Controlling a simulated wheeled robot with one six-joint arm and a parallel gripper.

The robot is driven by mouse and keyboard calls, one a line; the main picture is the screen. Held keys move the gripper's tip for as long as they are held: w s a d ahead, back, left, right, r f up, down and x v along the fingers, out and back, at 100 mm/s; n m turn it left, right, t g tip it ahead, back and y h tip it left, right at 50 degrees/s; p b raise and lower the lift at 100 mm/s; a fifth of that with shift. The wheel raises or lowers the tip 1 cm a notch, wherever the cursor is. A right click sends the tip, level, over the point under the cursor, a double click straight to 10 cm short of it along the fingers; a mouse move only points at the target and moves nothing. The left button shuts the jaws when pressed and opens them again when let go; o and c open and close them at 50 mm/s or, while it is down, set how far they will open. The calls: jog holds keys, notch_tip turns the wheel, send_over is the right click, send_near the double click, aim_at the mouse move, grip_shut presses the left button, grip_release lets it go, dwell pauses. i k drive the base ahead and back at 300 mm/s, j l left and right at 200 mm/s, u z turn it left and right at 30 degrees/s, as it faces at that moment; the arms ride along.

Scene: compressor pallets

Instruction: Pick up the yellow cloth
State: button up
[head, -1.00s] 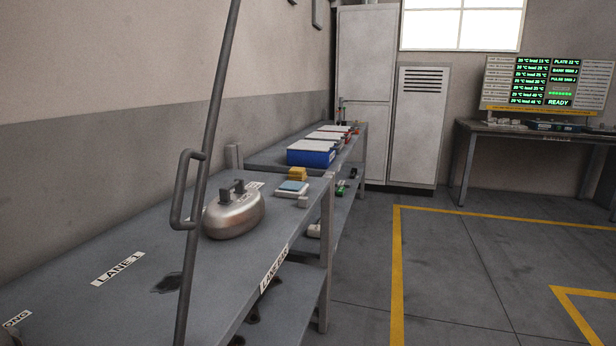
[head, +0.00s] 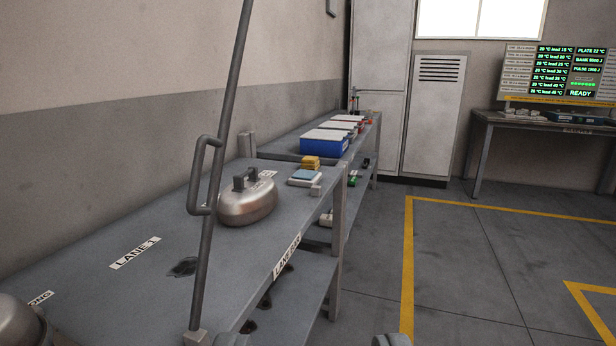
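A small folded yellow cloth (head: 310,162) lies on the grey bench toward its far end. It sits just behind a small white block with a blue top (head: 305,177), and to the right of a rounded metal compressor (head: 247,205) with dark handles. It is small in the view, so its folds are not clear. My gripper does not show clearly in the view, and the cloth appears free of any grip.
The grey bench (head: 165,285) carries a LANE 1 label. A slanted pole (head: 218,145) with a side handle stands in front of it. Another metal dome (head: 15,322) shows at lower left. Open floor (head: 480,270) lies right.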

aim_at(309, 163)
jog(key=i+l+u, duration=0.2)
jog(key=i+l, duration=0.25)
jog(key=i, duration=0.2)
jog(key=i+l+u, duration=0.25)
jog(key=i+l, duration=0.25)
jog(key=i+l+u, duration=0.2)
jog(key=i+l, duration=0.45)
jog(key=i+l+u, duration=0.2)
jog(key=i+l, duration=0.3)
jog(key=l, duration=0.2)
